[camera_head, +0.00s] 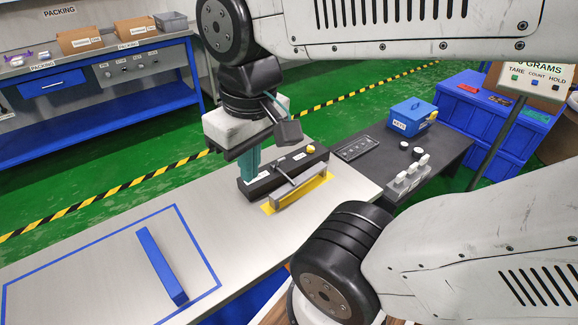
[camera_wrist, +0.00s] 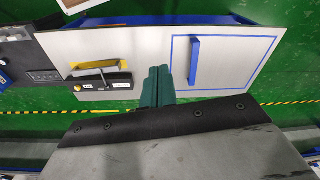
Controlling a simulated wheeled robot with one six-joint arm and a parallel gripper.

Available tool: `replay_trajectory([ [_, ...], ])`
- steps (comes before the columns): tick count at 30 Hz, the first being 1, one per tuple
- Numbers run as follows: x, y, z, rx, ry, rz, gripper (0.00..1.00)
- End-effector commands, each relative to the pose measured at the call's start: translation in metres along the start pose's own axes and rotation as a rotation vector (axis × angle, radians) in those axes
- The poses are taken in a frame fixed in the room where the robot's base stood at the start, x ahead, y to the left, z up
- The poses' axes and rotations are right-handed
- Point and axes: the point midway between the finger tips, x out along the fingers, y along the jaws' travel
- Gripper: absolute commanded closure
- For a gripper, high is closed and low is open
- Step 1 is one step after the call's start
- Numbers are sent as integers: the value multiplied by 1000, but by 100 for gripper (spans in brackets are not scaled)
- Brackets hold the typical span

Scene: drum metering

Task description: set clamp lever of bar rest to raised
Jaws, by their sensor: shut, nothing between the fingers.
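The bar rest (camera_head: 258,188) is a long black block with small white labels and a knob at one end, on the grey table. Its thin dark clamp lever (camera_head: 284,174) reaches from the block toward a grey bar (camera_head: 301,189) beside it; I cannot tell its angle for certain. The bar rest also shows in the wrist view (camera_wrist: 112,82), with the lever (camera_wrist: 103,77) pointing toward the yellow strip (camera_wrist: 95,66). My gripper (camera_head: 250,178) has teal fingers, closed together and empty, at the left end of the block. In the wrist view the fingers (camera_wrist: 157,72) are right of the block.
A blue bar (camera_head: 161,265) lies inside a blue outlined square on the table. A dark side table (camera_head: 447,146) at the right holds a blue box (camera_head: 411,116) and white-topped weights (camera_head: 407,180). A blue packing bench (camera_head: 95,130) stands behind across a green floor.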

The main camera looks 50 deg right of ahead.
Motion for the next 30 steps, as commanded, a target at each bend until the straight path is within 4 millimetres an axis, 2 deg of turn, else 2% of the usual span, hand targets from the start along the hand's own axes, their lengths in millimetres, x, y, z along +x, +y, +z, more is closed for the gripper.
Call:
replay_trajectory([
  [5,19,-10,-15,148,-120,-145,100],
  [8,34,-19,-34,300,-210,-292,100],
  [13,59,-20,-78,605,-327,-566,100],
  [17,80,-4,-119,862,-375,-777,100],
  [20,99,22,-150,1069,-386,-936,100],
  [23,124,57,-178,1289,-376,-1091,100],
  [27,166,123,-203,1607,-321,-1294,100],
  [29,188,156,-207,1748,-285,-1374,100],
  [30,204,178,-208,1844,-255,-1425,100],
])
